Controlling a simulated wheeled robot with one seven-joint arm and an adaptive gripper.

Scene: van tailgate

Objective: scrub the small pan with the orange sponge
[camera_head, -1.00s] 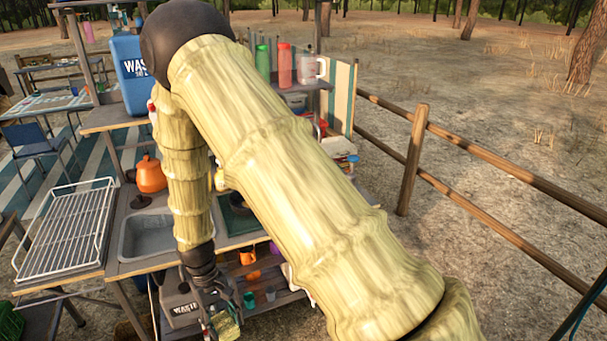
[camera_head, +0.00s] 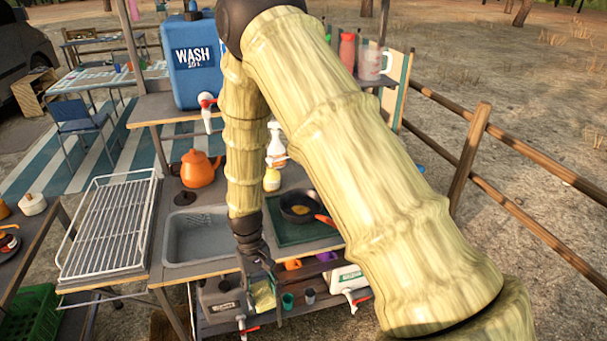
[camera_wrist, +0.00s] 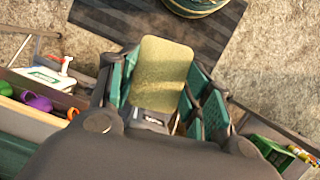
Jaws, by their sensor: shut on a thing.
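The small dark pan (camera_head: 297,207) with an orange-red handle sits on a dark green mat on the counter, right of the sink. A yellowish patch shows inside it. My gripper (camera_head: 259,284) is below and left of the pan, in front of the counter edge. It is shut on a yellow-green, block-shaped sponge (camera_head: 264,297), which also shows between the green finger pads in the wrist view (camera_wrist: 163,72). The sponge looks yellow rather than orange. It is apart from the pan. My arm covers part of the counter near the pan.
The sink (camera_head: 195,237) and a white wire rack (camera_head: 108,228) lie left. An orange kettle (camera_head: 198,170), spray bottle (camera_head: 276,145) and blue wash container (camera_head: 193,62) stand behind. A lower shelf holds cups (camera_head: 288,301). A wooden fence (camera_head: 468,160) runs along the right.

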